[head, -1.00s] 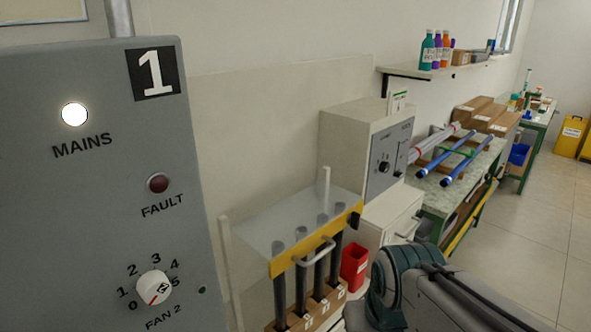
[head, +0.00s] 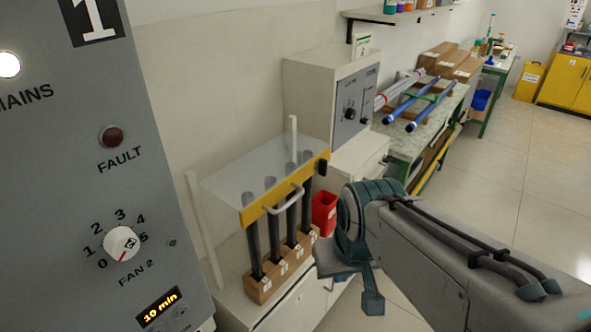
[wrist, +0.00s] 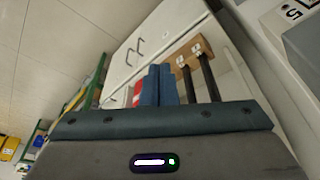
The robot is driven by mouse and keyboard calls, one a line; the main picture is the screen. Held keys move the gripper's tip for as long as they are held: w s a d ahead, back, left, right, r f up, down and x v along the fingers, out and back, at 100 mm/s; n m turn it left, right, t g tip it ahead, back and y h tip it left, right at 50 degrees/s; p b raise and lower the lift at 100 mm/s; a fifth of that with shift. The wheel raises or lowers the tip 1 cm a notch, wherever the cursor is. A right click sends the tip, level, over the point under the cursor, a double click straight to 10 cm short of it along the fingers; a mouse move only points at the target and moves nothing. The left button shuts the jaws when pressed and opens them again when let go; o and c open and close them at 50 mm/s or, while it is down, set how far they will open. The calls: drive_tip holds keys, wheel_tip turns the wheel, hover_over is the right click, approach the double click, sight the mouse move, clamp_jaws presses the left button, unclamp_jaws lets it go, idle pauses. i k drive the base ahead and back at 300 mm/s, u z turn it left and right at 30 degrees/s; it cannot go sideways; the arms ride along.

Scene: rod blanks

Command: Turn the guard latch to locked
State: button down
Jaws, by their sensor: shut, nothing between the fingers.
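The guard is a clear cover with a yellow front bar (head: 262,206) and a grey handle (head: 285,200), over several dark rods (head: 254,245) standing in a wooden block (head: 262,287). A small black part (head: 322,168), perhaps the latch, sits at the right end of the yellow bar. Its setting is too small to tell. My gripper (head: 372,302) is right of and below the guard, apart from it. In the wrist view its two blue fingers (wrist: 158,85) are together and empty. The rods and block (wrist: 190,52) show behind them.
A grey panel (head: 70,170) with a knob and lamps is close at left. A red bin (head: 324,212) stands just right of the block. A control box (head: 340,105) is behind the guard. The bench (head: 425,135) holds blue tubes. Floor at right is clear.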

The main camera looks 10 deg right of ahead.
sight(320, 165)
drive_tip(key=u, duration=0.5)
drive_tip(key=k, duration=1.2)
drive_tip(key=z, duration=0.6)
drive_tip(key=i, duration=1.4)
drive_tip(key=u, duration=0.25)
